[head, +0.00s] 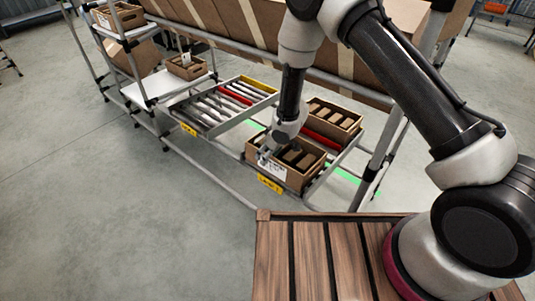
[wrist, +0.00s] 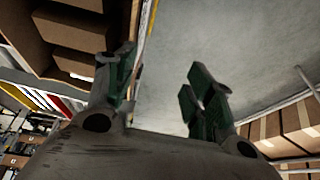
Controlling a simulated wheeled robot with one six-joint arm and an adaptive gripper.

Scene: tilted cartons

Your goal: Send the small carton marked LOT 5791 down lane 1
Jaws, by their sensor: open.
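The label is too small to read. My gripper (head: 268,152) is at this carton's front left edge. In the wrist view my gripper (wrist: 162,68) is open. Its left finger overlaps the carton (wrist: 60,45), and its right finger shows against the floor. I cannot tell whether either finger touches the carton. A second divided carton (head: 340,117) sits farther back in the same lane. Another small carton (head: 187,67) stands on the white shelf (head: 165,87).
The left roller lane (head: 222,105) has white and red rollers and looks empty. Yellow tags (head: 188,129) mark the lane fronts, too small to read. Large tilted cartons (head: 235,22) line a shelf behind. A slatted wooden top (head: 310,260) is in front. Floor at left is clear.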

